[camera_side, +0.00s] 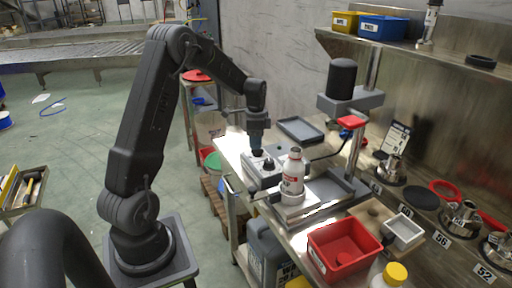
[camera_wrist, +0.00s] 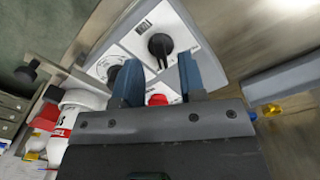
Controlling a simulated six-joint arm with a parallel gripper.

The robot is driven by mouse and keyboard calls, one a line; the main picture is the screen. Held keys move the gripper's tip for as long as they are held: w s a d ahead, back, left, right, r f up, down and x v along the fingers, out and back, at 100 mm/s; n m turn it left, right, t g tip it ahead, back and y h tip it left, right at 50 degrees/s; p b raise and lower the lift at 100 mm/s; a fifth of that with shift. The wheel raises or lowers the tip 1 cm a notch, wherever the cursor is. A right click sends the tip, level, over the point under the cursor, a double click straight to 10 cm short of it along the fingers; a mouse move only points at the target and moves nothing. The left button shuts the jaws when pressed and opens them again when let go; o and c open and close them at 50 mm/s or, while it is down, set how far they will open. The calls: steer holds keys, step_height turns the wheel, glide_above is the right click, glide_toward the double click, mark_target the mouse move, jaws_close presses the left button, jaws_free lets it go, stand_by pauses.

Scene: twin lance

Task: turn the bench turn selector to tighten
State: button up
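A light grey control box (camera_side: 259,179) sits on the bench below my gripper (camera_side: 257,153) in the side view. In the wrist view its white panel (camera_wrist: 137,42) carries a black pointer knob (camera_wrist: 159,48), a second dark round knob (camera_wrist: 113,74) to the left, and a red button (camera_wrist: 157,99). The labels are too small to read, so I cannot tell which knob is the turn selector. My gripper (camera_wrist: 157,72) shows two blue fingers, apart and empty. The pointer knob appears just beyond the gap between the fingertips. The red button shows between the fingers, partly hidden.
A white bottle (camera_side: 292,175) with red print stands close beside the box. A press-like stand (camera_side: 354,155) with a dark head rises behind. A red bin (camera_side: 343,248) is at the bench's front. The wall shelf (camera_side: 420,55) is at upper right.

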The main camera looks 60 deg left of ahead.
mark_target(257, 151)
steer(key=shift+f, duration=1.5)
jaws_close()
